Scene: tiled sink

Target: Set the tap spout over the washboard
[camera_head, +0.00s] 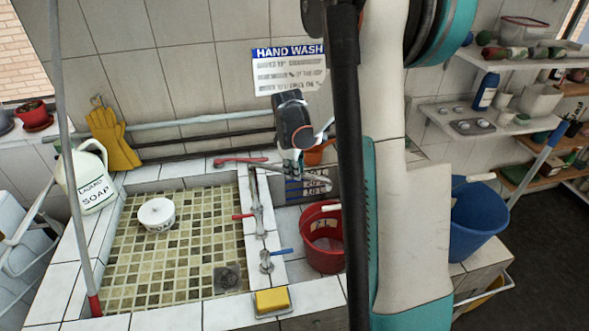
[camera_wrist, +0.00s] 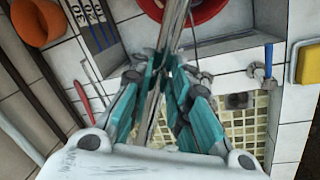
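The tap (camera_head: 257,200) is a grey metal fitting on the ledge between the tiled basin and the narrower basin, with a red lever (camera_head: 242,216) and a blue lever (camera_head: 282,252). My gripper (camera_head: 292,165) is above the back of this ledge, pointing down. In the wrist view its teal fingers stand close together around a long shiny metal strip (camera_wrist: 172,40), which looks like the spout. Whether they grip it is unclear. A panel with dark-blue marks (camera_head: 314,184) stands at the back of the narrower basin. I cannot tell whether it is the washboard.
A red bucket (camera_head: 322,250) stands in the narrower basin. A white tub (camera_head: 157,214) sits in the tiled basin (camera_head: 125,275). A yellow sponge (camera_head: 272,300) lies on the front rim. A soap jug (camera_head: 90,180) is at left, a blue bucket (camera_head: 475,222) at right.

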